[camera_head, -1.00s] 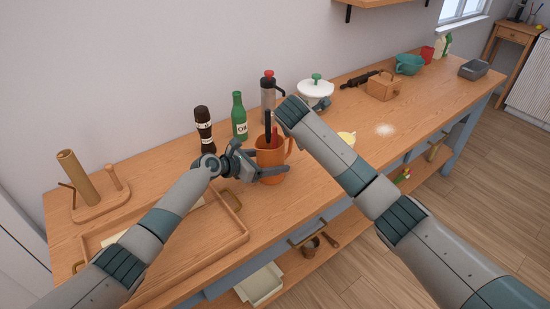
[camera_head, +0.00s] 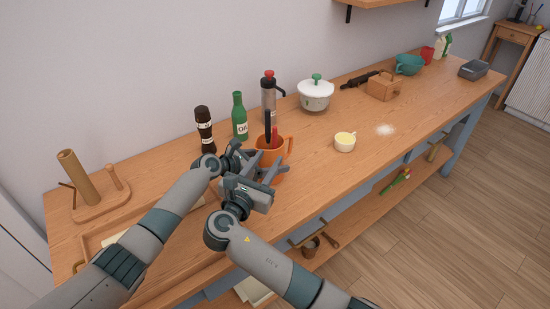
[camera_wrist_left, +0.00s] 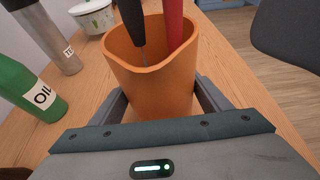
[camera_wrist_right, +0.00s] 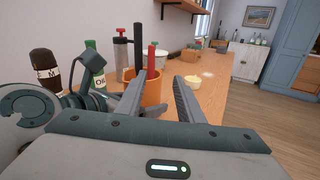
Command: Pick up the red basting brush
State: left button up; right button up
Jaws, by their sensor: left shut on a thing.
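The red basting brush (camera_head: 275,137) stands in an orange jug (camera_head: 272,149), with only its red handle showing. The handle also shows in the left wrist view (camera_wrist_left: 173,26) and the right wrist view (camera_wrist_right: 151,62). Its lower end is hidden in the jug. A black-handled tool (camera_wrist_left: 131,22) stands beside it. My left gripper (camera_wrist_left: 160,98) is shut on the jug, one finger on each side. My right gripper (camera_wrist_right: 160,90) is open and empty, on the near side of the jug, its fingers pointing towards it and apart from the brush handle.
A green oil bottle (camera_head: 239,116), a dark bottle (camera_head: 204,130) and a red-topped flask (camera_head: 268,92) stand behind the jug. A white pot (camera_head: 316,95) and a small yellow-filled cup (camera_head: 345,142) are to the right. The bench (camera_head: 330,165) in front of the cup is clear.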

jog(key=shift+n+t+y, duration=0.4)
jog(key=shift+n+y, duration=0.1)
jog(key=shift+n, duration=0.4)
jog(key=s+a, duration=0.1)
jog(key=s+a+f, duration=0.1)
jog(key=s+a, duration=0.1)
jog(key=shift+s+a, duration=0.2)
send_near(274, 141)
jog(key=shift+w+d+f, duration=0.1)
jog(key=shift+w+f, duration=0.05)
jog(key=shift+w, duration=0.6)
jog(key=shift+w+d+f, duration=0.1)
jog(key=shift+w+f, duration=0.05)
jog(key=shift+w, duration=0.65)
jog(key=w, duration=0.1)
jog(key=w+d, duration=0.2)
jog(key=shift+w+d+r, duration=0.1)
jog(key=shift+w+r, duration=0.2)
jog(key=shift+r, duration=0.05)
jog(key=shift+w+d, duration=0.15)
jog(key=shift+w, duration=0.35)
